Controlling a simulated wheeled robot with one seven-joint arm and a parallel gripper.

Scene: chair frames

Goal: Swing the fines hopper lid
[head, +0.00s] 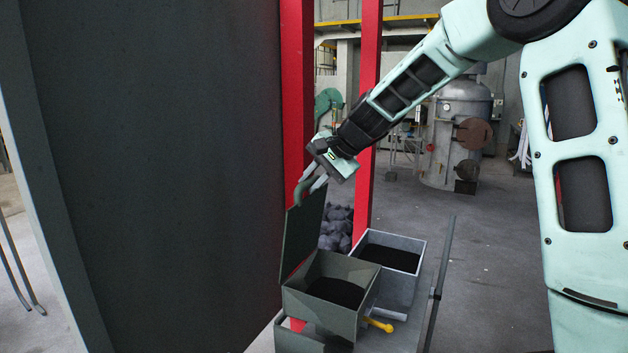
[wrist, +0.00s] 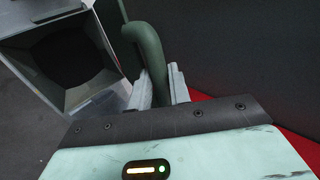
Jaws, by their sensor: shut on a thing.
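The fines hopper (head: 325,297) is a grey-green open box with dark material inside, in the lower middle of the head view. Its lid (head: 302,238) stands raised on the hopper's left side. A curved green handle (head: 303,190) is at the lid's top. My gripper (head: 317,183) is shut on this handle. In the wrist view the green handle (wrist: 148,50) runs down between my gripper's two grey fingers (wrist: 159,88). The handle's lower part is hidden behind my gripper's body in the wrist view.
A lighter grey bin (head: 400,283) with dark contents stands just behind the hopper. A yellow-tipped lever (head: 380,325) sticks out at the hopper's front right. Red posts (head: 367,110) and a dark panel (head: 160,150) stand close by. Open floor (head: 490,270) lies to the right.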

